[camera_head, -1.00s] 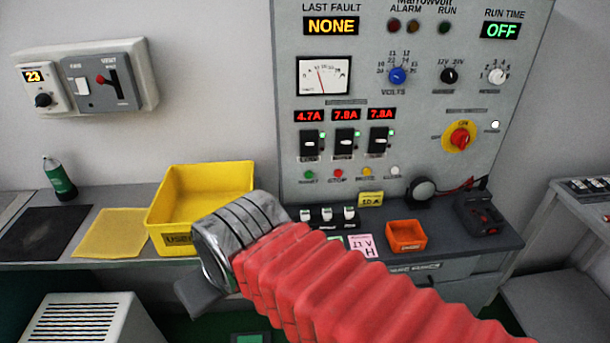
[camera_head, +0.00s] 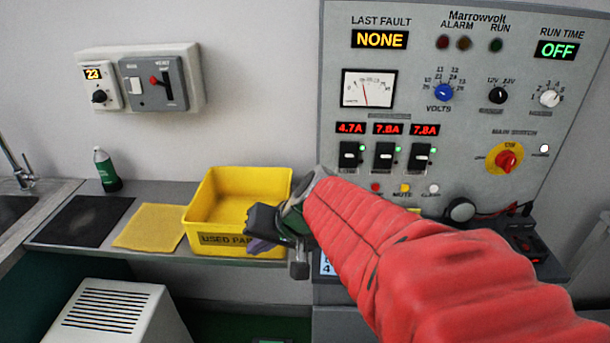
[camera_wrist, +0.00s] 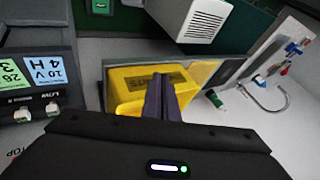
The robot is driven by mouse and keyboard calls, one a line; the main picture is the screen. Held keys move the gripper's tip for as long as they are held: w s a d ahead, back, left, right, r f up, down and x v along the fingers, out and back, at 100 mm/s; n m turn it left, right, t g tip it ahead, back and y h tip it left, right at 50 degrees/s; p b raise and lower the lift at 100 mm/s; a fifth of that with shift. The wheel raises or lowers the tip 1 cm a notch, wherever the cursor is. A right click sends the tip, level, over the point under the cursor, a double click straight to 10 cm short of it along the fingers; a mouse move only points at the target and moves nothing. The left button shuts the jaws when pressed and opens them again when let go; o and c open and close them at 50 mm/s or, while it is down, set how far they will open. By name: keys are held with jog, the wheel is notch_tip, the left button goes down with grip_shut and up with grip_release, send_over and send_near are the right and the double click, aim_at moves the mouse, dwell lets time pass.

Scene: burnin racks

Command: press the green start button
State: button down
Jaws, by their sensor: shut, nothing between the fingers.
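The green start button cannot be picked out in either view now; my arm covers its part of the panel's bottom button row in the head view. The red stop button (camera_head: 375,187), yellow mute button (camera_head: 405,188) and white clear button (camera_head: 434,188) show to the right. The grey Marrowvolt panel (camera_head: 460,122) stands behind my red-sleeved arm. My gripper (camera_head: 260,246) is shut and empty, left of the panel and in front of the yellow bin. In the wrist view its dark fingers (camera_wrist: 161,100) are together, overlapping the bin.
The yellow used-parts bin (camera_head: 200,232) stands on the counter left of the panel. A white vented box (camera_head: 120,312) is below. Toggles and cards (camera_wrist: 40,72) edge the wrist view.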

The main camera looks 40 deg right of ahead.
jog(key=d+f+m+h, duration=0.1)
jog(key=d+m, duration=0.3)
jog(key=d, duration=0.5)
jog(key=d+f+m+t+h, duration=0.1)
jog(key=d+f+m+h, duration=0.1)
jog(key=d, duration=0.7)
jog(key=d+f+m+t+h, duration=0.1)
jog(key=d+f+m, duration=0.2)
jog(key=d, duration=0.6)
jog(key=m, duration=0.2)
jog(key=shift+d+f+m+h, duration=0.2)
jog(key=shift+m+h, duration=0.2)
jog(key=shift+s, duration=0.1)
jog(key=w+d, duration=0.5)
jog(key=w, duration=0.1)
jog(key=shift+w+d, duration=0.35)
jog(key=shift+w+d, duration=0.5)
jog(key=shift+w, duration=0.1)
dwell(1.0)
jog(key=shift+s, duration=0.1)
jog(key=shift+s+a, duration=0.5)
jog(key=shift+s, duration=0.05)
dwell(0.5)
